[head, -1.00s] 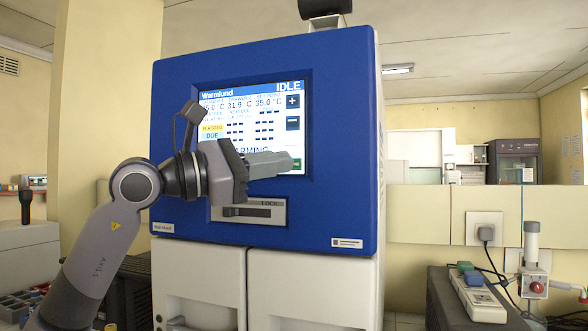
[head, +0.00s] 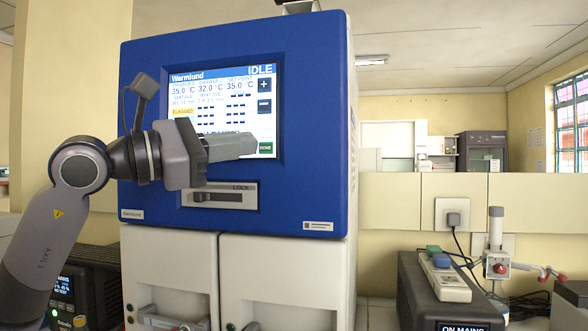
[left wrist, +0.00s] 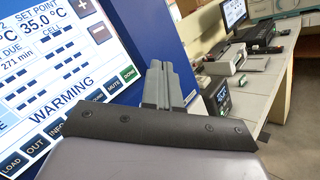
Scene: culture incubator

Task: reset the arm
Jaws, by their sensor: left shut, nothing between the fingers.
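The blue incubator (head: 235,222) fills the middle of the head view. Its lit screen (head: 205,115) reads IDLE at the top, and the wrist view shows the screen (left wrist: 50,75) with the word WARMING. My left gripper (head: 254,145) is shut and empty, reaching across the screen's lower part with its tips beside the green DONE button (head: 266,148). In the wrist view the closed fingers (left wrist: 162,85) lie to the right of the DONE button (left wrist: 128,75). I cannot tell whether the tips touch the panel. My right gripper is out of sight.
A LOCK slot panel (head: 222,196) sits below the screen, above white drawers (head: 170,265). A power strip (head: 445,278) lies on a dark unit at the right. In the wrist view a bench (left wrist: 245,105) with instruments runs along the right.

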